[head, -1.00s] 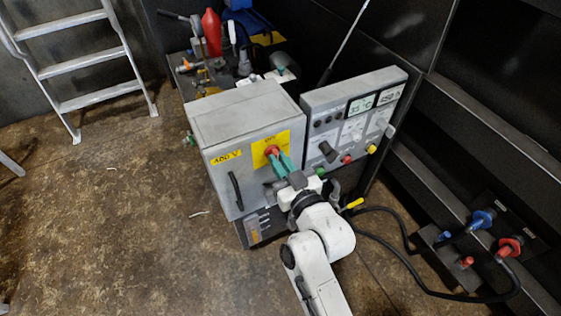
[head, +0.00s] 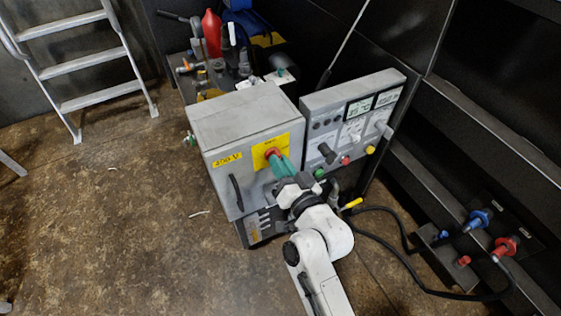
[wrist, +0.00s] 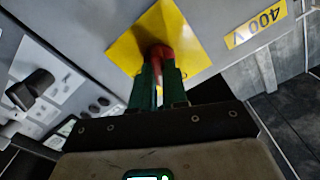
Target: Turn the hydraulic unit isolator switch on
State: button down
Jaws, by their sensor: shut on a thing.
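The isolator switch is a red rotary knob (head: 272,153) on a yellow plate (head: 284,144) on the front of the grey cabinet (head: 236,130). My gripper (head: 279,164) has green fingers and reaches the knob from the front right. In the wrist view the red knob (wrist: 160,52) sits between the fingertips of my gripper (wrist: 157,68), which are shut on it. The fingers hide part of the knob, and I cannot read its marked position.
A control panel (head: 350,125) with buttons and a black knob stands right of the cabinet. A yellow 400 V label (head: 227,159) and a black handle (head: 236,193) are on the cabinet front. Black hoses (head: 400,240) lie on the right. The floor (head: 120,220) at left is mostly clear.

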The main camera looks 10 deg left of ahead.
jog(key=m+p, duration=0.1)
jog(key=m, duration=0.5)
jog(key=m+p, duration=0.2)
jog(key=m, duration=0.4)
jog(key=shift+w+d+f, duration=0.1)
jog(key=shift+f, duration=0.05)
jog(key=shift+m, duration=0.3)
jog(key=c, duration=1.1)
grip_release()
jog(key=shift+c, duration=0.2)
jog(key=b+v, duration=0.1)
jog(key=v, duration=1)
jog(key=shift+w, duration=0.1)
